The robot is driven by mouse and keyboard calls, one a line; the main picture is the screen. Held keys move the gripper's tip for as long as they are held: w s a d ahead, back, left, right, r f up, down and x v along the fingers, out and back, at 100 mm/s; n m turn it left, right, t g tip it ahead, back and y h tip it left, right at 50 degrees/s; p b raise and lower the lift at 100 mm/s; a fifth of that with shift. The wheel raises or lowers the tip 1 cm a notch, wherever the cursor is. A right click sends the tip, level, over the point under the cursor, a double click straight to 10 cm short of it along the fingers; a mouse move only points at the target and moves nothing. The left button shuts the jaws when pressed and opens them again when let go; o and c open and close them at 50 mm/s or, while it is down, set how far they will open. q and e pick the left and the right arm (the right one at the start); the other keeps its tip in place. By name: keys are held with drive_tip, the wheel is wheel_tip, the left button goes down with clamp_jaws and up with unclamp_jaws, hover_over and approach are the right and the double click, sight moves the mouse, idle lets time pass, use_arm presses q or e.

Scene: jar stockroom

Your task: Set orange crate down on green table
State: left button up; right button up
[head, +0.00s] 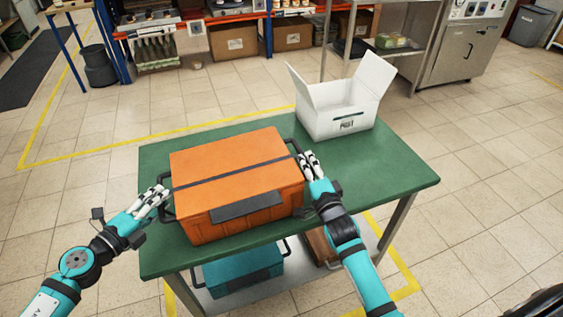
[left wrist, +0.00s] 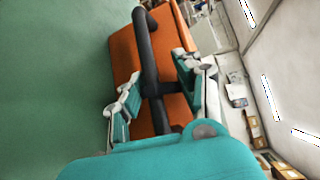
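The orange crate (head: 238,182), with a dark strap across its lid and a dark front plate, appears to rest flat on the green table (head: 395,170), left of its middle. My left gripper (head: 160,193) is at the crate's left black handle. In the left wrist view its fingers (left wrist: 158,90) are spread apart, with the black handle (left wrist: 146,45) showing between and beyond them. My right gripper (head: 309,160) is beside the crate's right handle (head: 293,147). Its fingers look slightly apart, with no clear grip on the handle. The crate's underside is hidden.
An open white box (head: 340,112) stands at the table's back right corner. The table's right side is clear. A teal crate (head: 243,272) and a brown box (head: 322,246) sit on the shelf below. Racks and a steel cabinet stand behind.

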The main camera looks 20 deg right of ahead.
drive_tip(key=shift+a+r, duration=0.1)
drive_tip(key=shift+r, duration=0.05)
drive_tip(key=shift+s, duration=0.2)
use_arm(q)
drive_tip(key=v, duration=1.2)
use_arm(e)
drive_tip(key=s, duration=1.1)
drive_tip(key=shift+s+a, duration=0.25)
drive_tip(key=shift+s, duration=0.05)
use_arm(q)
drive_tip(key=shift+f, duration=0.1)
